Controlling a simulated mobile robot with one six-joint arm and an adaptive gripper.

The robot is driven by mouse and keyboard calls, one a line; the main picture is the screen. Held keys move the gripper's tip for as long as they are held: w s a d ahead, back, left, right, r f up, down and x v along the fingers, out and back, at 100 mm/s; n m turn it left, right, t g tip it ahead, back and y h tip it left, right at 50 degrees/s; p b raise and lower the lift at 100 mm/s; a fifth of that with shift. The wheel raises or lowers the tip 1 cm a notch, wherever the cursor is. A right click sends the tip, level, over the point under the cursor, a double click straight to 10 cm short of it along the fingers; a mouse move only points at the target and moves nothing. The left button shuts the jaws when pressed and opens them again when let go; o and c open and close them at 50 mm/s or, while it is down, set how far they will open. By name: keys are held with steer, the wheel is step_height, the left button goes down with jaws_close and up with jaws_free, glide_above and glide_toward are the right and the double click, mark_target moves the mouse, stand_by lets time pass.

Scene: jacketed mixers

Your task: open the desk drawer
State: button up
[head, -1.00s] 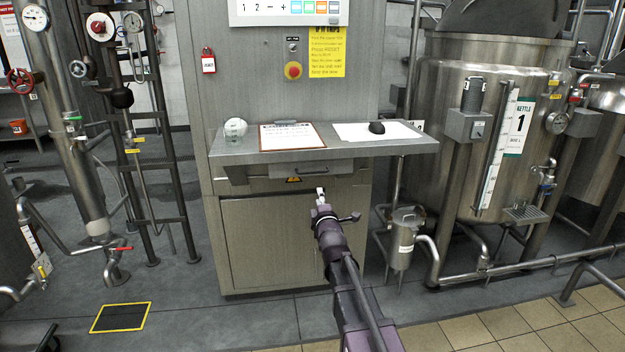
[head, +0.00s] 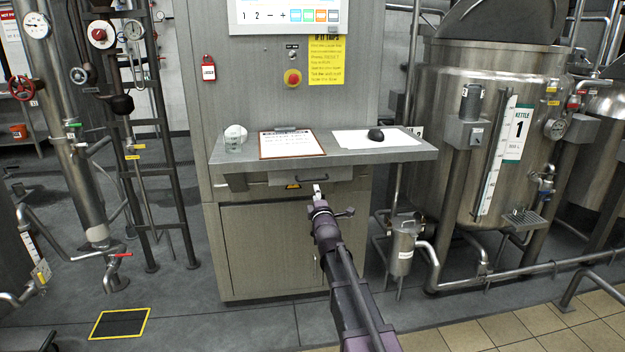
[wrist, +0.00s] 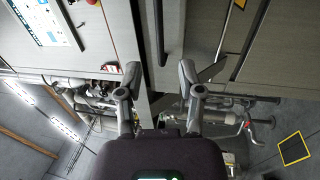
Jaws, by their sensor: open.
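The desk drawer (head: 340,173) is a grey front under the steel desk shelf (head: 400,153), and it looks shut. Its handle is a thin dark bar (head: 291,180), partly behind my gripper in the head view. In the wrist view the drawer front (wrist: 174,30) is a narrow upright strip, with the dark handle bar (wrist: 161,32) running along it. My gripper (head: 317,188) is just in front of and slightly below the drawer. In the wrist view my gripper (wrist: 159,78) is open and empty, its fingers on either side of the handle's line; the handle's lower end lies near the fingertips' level.
The lower cabinet door (head: 265,245) is below the drawer. A small steel canister (head: 402,250) and the kettle (head: 490,130) stand to the right.

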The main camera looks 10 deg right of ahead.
mark_target(312, 179)
steer(key=w, duration=0.2)
steer(key=w+r+p, duration=0.1)
steer(key=w, duration=0.5)
steer(key=shift+w+r, duration=0.15)
steer(key=shift+r, duration=0.15)
jaws_close()
